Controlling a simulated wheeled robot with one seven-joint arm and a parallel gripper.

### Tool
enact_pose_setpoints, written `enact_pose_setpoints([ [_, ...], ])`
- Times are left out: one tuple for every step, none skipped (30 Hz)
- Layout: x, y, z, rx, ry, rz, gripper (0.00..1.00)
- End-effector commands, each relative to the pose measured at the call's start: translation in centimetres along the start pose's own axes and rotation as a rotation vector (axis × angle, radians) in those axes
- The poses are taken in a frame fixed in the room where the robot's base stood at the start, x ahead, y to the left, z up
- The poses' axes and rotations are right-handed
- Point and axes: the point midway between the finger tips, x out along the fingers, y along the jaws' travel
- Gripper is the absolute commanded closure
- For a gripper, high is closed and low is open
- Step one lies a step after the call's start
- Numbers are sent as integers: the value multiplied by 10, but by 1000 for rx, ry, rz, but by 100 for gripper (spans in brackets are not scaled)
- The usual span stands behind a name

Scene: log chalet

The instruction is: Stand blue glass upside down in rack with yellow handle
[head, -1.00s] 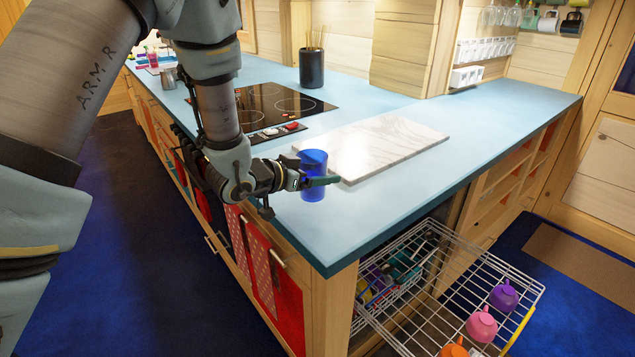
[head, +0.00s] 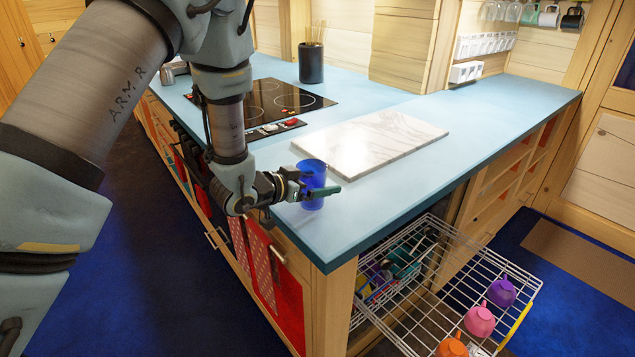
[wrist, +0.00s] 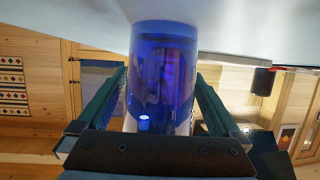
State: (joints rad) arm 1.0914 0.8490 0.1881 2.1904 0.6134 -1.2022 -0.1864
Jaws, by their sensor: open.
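The blue glass (head: 312,180) stands upright on the light blue counter, near its left front edge. It also shows in the wrist view (wrist: 162,75), between the two fingers. My gripper (head: 318,190) is open around the glass, one finger on each side; in the wrist view a gap shows on at least the right side (wrist: 160,105). The wire rack (head: 412,318) with the yellow handle (head: 517,326) is pulled out below the counter at the lower right. Purple (head: 502,292), pink (head: 480,320) and orange (head: 452,346) cups sit upside down along its handle side.
A white marble board (head: 370,143) lies on the counter behind the glass. A black hob (head: 275,103) and a dark utensil holder (head: 311,64) are further back. A lower basket holds coloured items (head: 400,263). The rack's middle is bare wire.

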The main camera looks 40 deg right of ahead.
Motion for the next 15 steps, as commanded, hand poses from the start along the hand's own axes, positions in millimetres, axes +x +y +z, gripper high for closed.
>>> enact_pose_setpoints([
  [0, 0, 0, 0, 0, 0, 0],
  [0, 0, 0, 0, 0, 0, 0],
  [0, 0, -2, 0, 0, 0, 0],
  [-1, 0, -3, 0, 0, 0, 0],
  [-2, 0, -5, 0, 0, 1, 0],
  [-4, 0, -3, -1, 0, -1, 0],
  [-8, -1, -2, -1, 1, -2, 0],
  [-12, -1, -2, -1, 1, -3, 0],
  [-19, -1, -1, -1, 1, -3, 0],
  [-25, -1, -1, -1, 1, -3, 0],
  [-31, -1, -1, -2, 1, -3, 0],
  [-40, -2, -1, -2, 2, -5, 0],
  [-46, -2, -1, -2, 2, -4, 0],
  [-53, -2, -1, -2, 2, -4, 0],
  [-62, -1, 0, -2, 2, -4, 0],
])
